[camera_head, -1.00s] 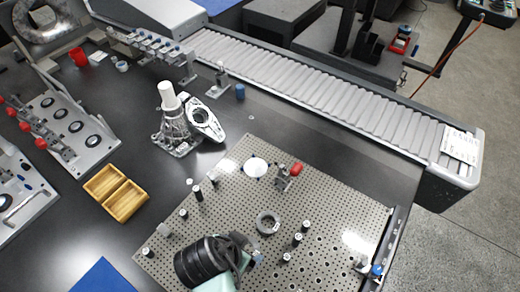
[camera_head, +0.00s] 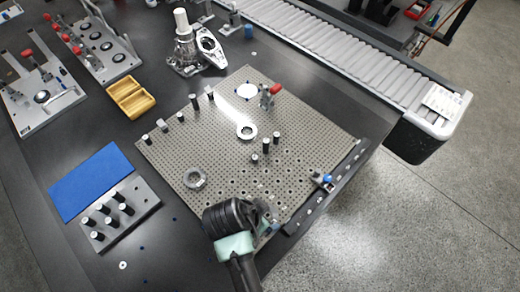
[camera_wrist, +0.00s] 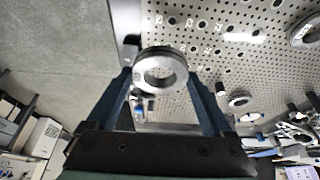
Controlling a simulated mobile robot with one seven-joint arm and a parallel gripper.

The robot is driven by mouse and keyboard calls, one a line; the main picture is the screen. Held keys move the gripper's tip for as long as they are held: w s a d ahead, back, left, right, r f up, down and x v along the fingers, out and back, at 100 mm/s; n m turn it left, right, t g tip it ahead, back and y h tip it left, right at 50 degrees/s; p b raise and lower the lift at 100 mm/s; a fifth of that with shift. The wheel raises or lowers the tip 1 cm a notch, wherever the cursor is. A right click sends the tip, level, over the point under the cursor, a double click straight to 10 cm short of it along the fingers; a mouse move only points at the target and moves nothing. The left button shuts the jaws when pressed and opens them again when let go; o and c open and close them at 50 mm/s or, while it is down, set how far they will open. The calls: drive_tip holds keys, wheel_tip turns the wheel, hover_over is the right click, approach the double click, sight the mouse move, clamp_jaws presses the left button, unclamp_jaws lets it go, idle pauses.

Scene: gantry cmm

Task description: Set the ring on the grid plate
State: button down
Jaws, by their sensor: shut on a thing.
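My gripper (camera_wrist: 160,88) is shut on a grey metal ring (camera_wrist: 143,78), which sits between its two blue-grey fingers in the wrist view. In the head view my gripper (camera_head: 262,216) is at the near edge of the perforated grid plate (camera_head: 225,150); the held ring is hard to make out there. Whether the ring touches the plate cannot be told. Two other rings lie on the plate: a grey one (camera_head: 187,181) at the near left and a brighter one (camera_head: 239,132) near the middle.
Black posts (camera_head: 266,145) and a red-handled clamp (camera_head: 275,89) stand on the plate. A rail with a blue knob (camera_head: 327,178) runs along its right edge. A blue mat (camera_head: 90,182), a pin block (camera_head: 145,200) and a wooden tray (camera_head: 130,98) lie to the left.

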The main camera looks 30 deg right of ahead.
drive_tip(key=f, duration=0.4)
drive_tip(key=shift+w+f, duration=0.1)
drive_tip(key=shift+w, duration=0.25)
drive_tip(key=shift+f+b, duration=0.3)
drive_tip(key=shift+f, duration=1.85)
drive_tip(key=shift+s, duration=0.1)
drive_tip(key=shift+f, duration=0.2)
unclamp_jaws()
